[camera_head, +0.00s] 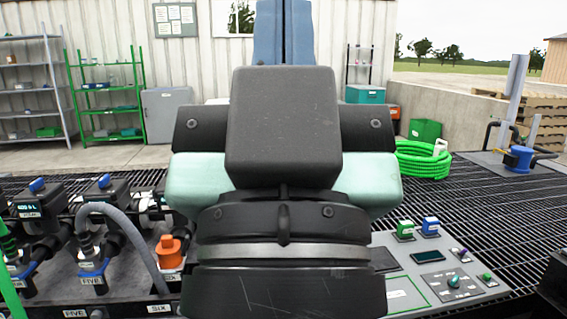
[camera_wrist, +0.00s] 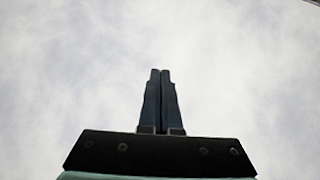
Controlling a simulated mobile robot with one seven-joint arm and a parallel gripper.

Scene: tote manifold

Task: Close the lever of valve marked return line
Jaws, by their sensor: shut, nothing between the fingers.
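My gripper (camera_wrist: 160,74) points up at the cloudy sky in the wrist view, with its two dark fingers together and nothing between them. In the head view, my arm fills the middle and the blue-grey fingers (camera_head: 284,20) run out of the top edge. No tag reading "return line" is legible in either view. At the left of the head view stands a manifold with two dark valve bodies (camera_head: 38,206) (camera_head: 104,199), each with a blue part on top. My arm hides part of the manifold.
A grey hose (camera_head: 135,235) arches over the manifold, beside an orange fitting (camera_head: 169,250). A control panel (camera_head: 440,275) with buttons and a knob lies at right. Dark grating (camera_head: 470,205) is clear behind it. A green hose coil (camera_head: 424,163) lies farther back.

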